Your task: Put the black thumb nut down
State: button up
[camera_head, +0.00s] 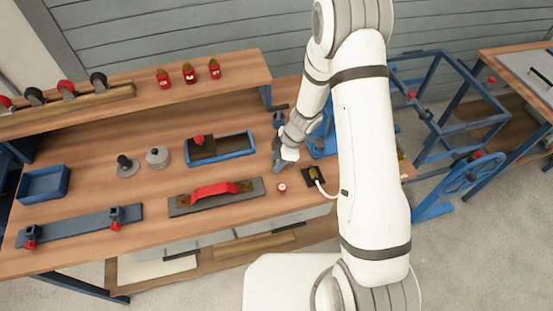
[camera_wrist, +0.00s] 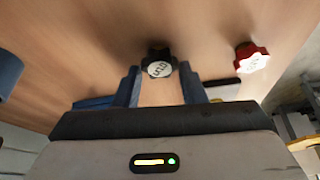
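The black thumb nut (camera_wrist: 158,64), with a white marked face, sits between the two blue fingertips of my gripper (camera_wrist: 160,72) in the wrist view. The fingers appear to touch it on both sides. The wood bench top shows close behind it; I cannot tell whether the nut touches the wood. In the head view my gripper (camera_head: 281,163) is low over the right part of the bench (camera_head: 100,204), and the black nut cannot be made out there.
A red thumb nut (camera_head: 282,187) lies near the bench's front edge, right of the black nut in the wrist view (camera_wrist: 250,57). A dark square block (camera_head: 308,181) is beside it. A grey plate (camera_head: 247,195) with a red piece and a blue tray (camera_head: 252,152) stand to the left.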

jog(key=shift+o, duration=1.4)
